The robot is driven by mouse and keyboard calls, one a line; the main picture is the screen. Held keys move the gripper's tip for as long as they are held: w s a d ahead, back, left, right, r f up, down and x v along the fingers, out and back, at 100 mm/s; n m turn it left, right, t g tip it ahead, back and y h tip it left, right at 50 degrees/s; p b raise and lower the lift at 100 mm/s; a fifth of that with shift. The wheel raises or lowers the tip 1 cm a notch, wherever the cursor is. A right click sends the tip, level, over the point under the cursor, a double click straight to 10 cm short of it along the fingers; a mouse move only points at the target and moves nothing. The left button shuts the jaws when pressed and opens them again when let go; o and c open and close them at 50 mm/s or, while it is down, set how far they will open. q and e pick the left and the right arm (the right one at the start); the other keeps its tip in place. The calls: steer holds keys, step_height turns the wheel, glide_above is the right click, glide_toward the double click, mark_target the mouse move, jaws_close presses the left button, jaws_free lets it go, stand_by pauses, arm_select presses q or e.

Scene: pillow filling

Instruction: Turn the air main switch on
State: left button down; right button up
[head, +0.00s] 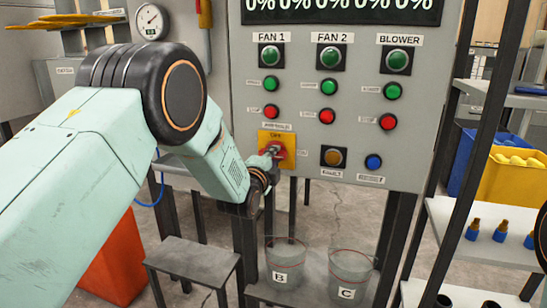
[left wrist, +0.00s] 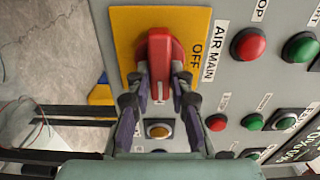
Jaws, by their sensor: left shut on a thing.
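The air main switch is a red knob (head: 281,153) on a yellow plate (head: 264,137), low on the left of the grey control panel. In the left wrist view the red knob (left wrist: 160,48) stands lengthwise up and down, crosswise to the direction of the OFF mark on the plate (left wrist: 128,22). My left gripper (head: 271,150) is at the knob. In the left wrist view its two fingers (left wrist: 157,84) lie on either side of the knob, shut on it. The ON side of the plate is hidden by the gripper there. My right gripper is not in view.
The panel (head: 240,90) also carries green and red buttons, an amber button (head: 333,157) and a blue button (head: 373,162) near the switch. Buckets B (head: 286,262) and C (head: 349,273) stand below. A yellow bin (head: 512,178) is on the right.

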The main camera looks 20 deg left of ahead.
arm_select(q)
steer(key=shift+r+m, duration=0.1)
steer(key=shift+m, duration=0.2)
steer(key=c, duration=1.2)
jaws_free()
steer(key=shift+w+a, duration=0.1)
steer(key=s, duration=1.2)
steer(key=shift+a, duration=0.15)
